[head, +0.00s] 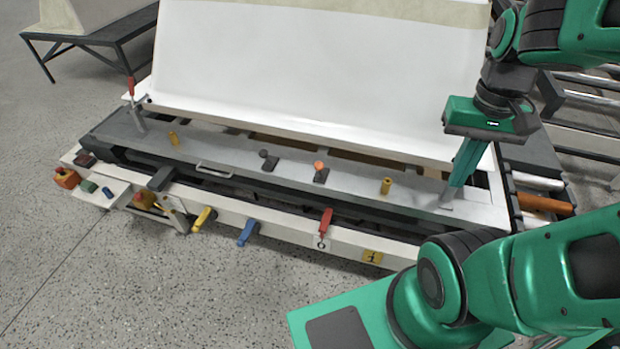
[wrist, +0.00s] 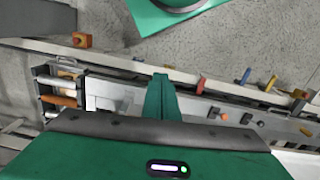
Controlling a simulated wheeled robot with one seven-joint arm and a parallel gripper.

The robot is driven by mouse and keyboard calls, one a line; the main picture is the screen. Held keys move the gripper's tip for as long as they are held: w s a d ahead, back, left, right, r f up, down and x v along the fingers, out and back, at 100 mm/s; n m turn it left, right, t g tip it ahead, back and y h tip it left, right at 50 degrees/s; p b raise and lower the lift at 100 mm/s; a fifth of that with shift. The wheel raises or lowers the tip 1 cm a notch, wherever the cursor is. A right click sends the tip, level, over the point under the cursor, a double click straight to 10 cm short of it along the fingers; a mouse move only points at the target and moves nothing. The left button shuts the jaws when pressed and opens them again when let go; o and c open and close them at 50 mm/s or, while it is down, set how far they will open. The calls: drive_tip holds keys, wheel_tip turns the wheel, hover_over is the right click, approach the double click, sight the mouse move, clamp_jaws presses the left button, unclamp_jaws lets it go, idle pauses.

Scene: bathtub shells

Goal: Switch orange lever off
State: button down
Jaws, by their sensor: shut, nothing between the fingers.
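The orange lever (head: 319,167) has an orange knob and sits on a dark plate on the grey top panel of the long bench. Its knob is at the far end of the plate, toward the white shell. In the wrist view the orange lever (wrist: 223,116) shows to the right of the fingers. My gripper (head: 449,200) is shut and empty, pointing down over the right end of the panel. It is well to the right of the lever and apart from it. In the wrist view the gripper (wrist: 159,80) shows its green fingers together.
A dark-knobbed lever (head: 268,160) stands left of the orange one. A yellow peg (head: 386,186) stands between the lever and my gripper. Red (head: 325,224), blue (head: 247,233) and yellow (head: 203,219) handles line the front edge. The large white shell (head: 310,70) rises behind.

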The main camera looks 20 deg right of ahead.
drive_tip(key=w+a+f+n+g+h, duration=0.1)
drive_tip(key=w+a+f+g+h, duration=0.15)
drive_tip(key=w+f, duration=0.55)
drive_tip(key=n+t+h, duration=1.3)
drive_tip(key=t, duration=0.3)
approach(320, 168)
drive_tip(key=f+v, duration=0.1)
drive_tip(key=v, duration=0.6)
drive_tip(key=shift+a+f+t, duration=0.3)
drive_tip(key=shift+a+t, duration=0.1)
drive_tip(key=shift+t, duration=0.15)
drive_tip(key=shift+d+y, duration=0.1)
drive_tip(key=shift+y, duration=0.15)
drive_tip(key=x, duration=1.3)
drive_tip(key=shift+w+d, duration=0.2)
drive_tip(key=shift+d, duration=0.15)
drive_tip(key=shift+a+r, duration=0.15)
drive_tip(key=shift+r, duration=0.1)
